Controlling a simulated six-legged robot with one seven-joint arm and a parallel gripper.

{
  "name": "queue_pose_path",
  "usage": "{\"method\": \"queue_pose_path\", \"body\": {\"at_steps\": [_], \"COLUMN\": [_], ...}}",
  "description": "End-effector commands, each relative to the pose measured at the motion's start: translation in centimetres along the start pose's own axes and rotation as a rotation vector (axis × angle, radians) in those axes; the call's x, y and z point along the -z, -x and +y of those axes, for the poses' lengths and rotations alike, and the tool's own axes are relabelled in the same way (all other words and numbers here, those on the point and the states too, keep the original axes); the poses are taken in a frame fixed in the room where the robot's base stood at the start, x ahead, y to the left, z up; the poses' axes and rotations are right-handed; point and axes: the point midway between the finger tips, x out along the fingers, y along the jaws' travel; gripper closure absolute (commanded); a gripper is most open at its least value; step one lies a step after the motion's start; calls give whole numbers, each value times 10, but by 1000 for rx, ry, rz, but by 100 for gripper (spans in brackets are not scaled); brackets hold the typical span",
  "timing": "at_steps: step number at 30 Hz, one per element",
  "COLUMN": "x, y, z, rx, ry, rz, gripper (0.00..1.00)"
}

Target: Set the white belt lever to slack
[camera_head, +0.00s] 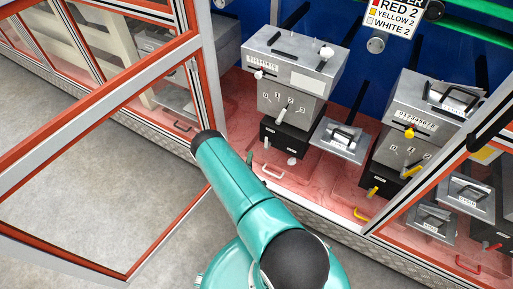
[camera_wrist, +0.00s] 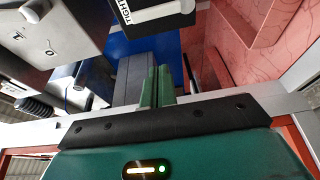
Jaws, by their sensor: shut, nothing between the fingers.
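The white-knobbed machine (camera_head: 298,72) has a numbered dial; a dial face (camera_wrist: 50,45) is close at left in the wrist view. A yellow-knobbed machine (camera_head: 412,112) stands right. An orange-edged open door (camera_head: 95,95) is at left. A sign (camera_head: 393,18) reads YELLOW 2, WHITE 2.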

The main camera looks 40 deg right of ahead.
Motion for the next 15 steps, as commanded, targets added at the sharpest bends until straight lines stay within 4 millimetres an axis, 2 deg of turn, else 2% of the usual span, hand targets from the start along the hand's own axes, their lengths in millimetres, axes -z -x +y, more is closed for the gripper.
{"method": "queue_pose_path", "body": {"at_steps": [5,15], "x": [1,4], "y": [-23,-83], "z": [1,0], "rx": [-3,-2], "ry": [-2,-3], "rz": [0,2], "gripper": [100,100]}}
